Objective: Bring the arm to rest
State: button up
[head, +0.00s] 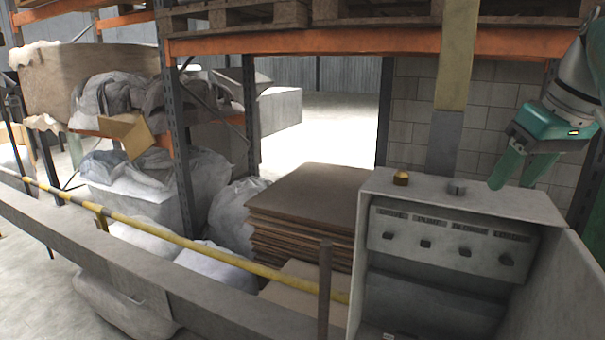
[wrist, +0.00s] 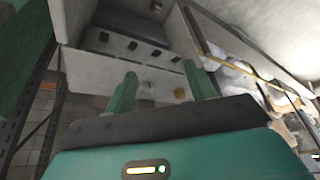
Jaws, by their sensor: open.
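My gripper (head: 512,181) is at the right of the head view, above the top right part of a grey control box (head: 385,205). Its two green fingers point down and stand apart, with nothing between them. In the wrist view my gripper (wrist: 160,70) also shows open and empty, with the box top beyond the fingers. A brass knob (head: 401,178) and a grey knob (head: 457,187) stand on the box top, left of the fingers in the head view. I cannot tell how far the fingertips are from the box top.
The box's panel (head: 440,240) has several dark knobs, and its door (head: 565,295) stands open at the right. A post (head: 453,90) rises behind the box. A grey rail (head: 150,265) and yellow bar (head: 160,232) run left. Stacked boards (head: 300,220) lie behind.

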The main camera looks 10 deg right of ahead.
jog(key=s+a+f, duration=0.3)
jog(key=a+f, duration=0.8)
jog(key=f, duration=0.3)
jog(key=s+a+f+m+t, duration=0.1)
jog(key=s+a+f, duration=0.3)
jog(key=a+f, duration=0.7)
notch_tip(320, 180, down, 4)
jog(key=shift+s+a+h, duration=0.15)
jog(key=shift+a+h, duration=0.25)
jog(key=shift+c, duration=0.4)
jog(key=c, duration=0.4)
